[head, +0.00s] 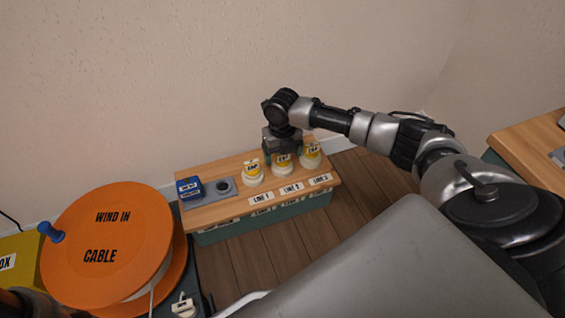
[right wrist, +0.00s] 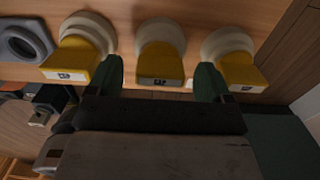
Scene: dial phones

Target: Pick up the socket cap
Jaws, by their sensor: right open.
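Three yellow socket caps marked CAP sit on round white bases in a row on a small wooden-topped bench. They are the left cap (head: 252,168), the middle cap (head: 283,161) and the right cap (head: 312,151). The right wrist view shows the left cap (right wrist: 75,58), the middle cap (right wrist: 160,66) and the right cap (right wrist: 238,68). My right gripper (head: 283,154) is over the middle cap, partly hiding it. In the right wrist view its green fingers (right wrist: 161,80) are open, one on each side of the middle cap, with nothing gripped. My left gripper is not visible.
A blue box (head: 190,187) and a grey socket plate (head: 223,187) stand left of the caps. Labels LINE 1, LINE 2 and LINE 3 run along the bench front (head: 210,215). A large orange cable reel (head: 105,235) is at left. A wall is behind.

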